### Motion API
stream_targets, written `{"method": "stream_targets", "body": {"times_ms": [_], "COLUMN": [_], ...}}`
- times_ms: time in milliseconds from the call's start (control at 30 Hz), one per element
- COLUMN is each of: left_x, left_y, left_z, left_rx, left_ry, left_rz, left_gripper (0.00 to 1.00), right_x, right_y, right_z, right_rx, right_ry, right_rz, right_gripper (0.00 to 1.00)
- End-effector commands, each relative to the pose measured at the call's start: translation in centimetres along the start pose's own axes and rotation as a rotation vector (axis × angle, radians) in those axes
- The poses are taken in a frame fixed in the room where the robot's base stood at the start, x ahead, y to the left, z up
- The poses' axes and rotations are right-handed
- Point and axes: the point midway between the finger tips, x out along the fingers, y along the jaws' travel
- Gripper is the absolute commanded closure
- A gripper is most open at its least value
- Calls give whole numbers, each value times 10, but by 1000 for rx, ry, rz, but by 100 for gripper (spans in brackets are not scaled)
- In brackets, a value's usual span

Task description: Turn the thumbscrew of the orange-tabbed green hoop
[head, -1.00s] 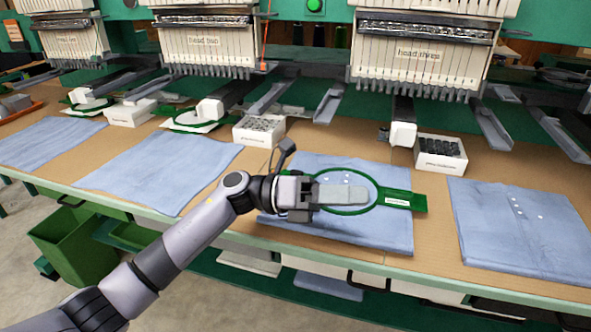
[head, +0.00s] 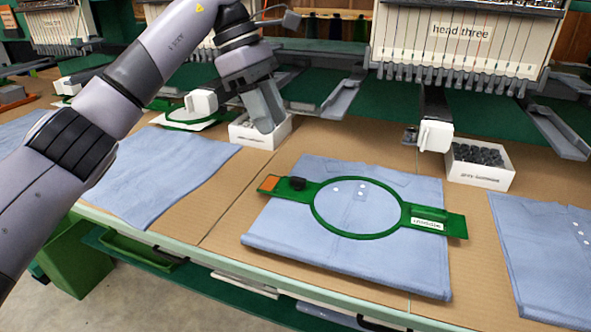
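The green hoop (head: 316,222) lies flat on a folded blue garment (head: 290,228). Its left arm carries an orange tab (head: 269,183) and a small black knob, seemingly the thumbscrew (head: 297,183). Its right arm is a green bar with a white label. My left gripper (head: 265,120) is up and behind the hoop, apart from it, with its fingers pointing down at a white box (head: 263,140). The fingers overlap the box in the picture; whether they touch it or hold anything is unclear. My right gripper is out of view.
Another white box (head: 480,180) with dark round pieces stands at the right, beside a white machine arm end (head: 434,136). More blue garments lie left (head: 165,170) and right (head: 545,245). Embroidery heads and grey rails overhang the back. The table's green front edge (head: 220,267) runs below.

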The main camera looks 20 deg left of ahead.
Motion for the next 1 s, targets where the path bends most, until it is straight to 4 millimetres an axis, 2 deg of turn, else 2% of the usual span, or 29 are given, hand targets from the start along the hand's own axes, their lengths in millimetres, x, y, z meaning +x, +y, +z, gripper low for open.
{"method": "stream_targets", "body": {"times_ms": [333, 500, 700, 967, 1000], "left_x": [72, 97, 110, 111, 111], "left_y": [-1, -1, 0, 0, 0], "left_z": [0, 1, 2, 2, 2], "left_rx": [1, 1, 1, 0, 0], "left_ry": [-5, -5, -6, -6, -6], "left_rz": [-4, -4, -1, -1, -1], "left_gripper": [62, 62, 62, 62, 65], "right_x": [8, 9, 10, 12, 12], "right_y": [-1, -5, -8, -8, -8], "right_z": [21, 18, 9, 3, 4], "right_rx": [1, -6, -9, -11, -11], "right_ry": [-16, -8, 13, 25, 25], "right_rz": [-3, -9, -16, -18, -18], "right_gripper": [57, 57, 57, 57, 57]}}
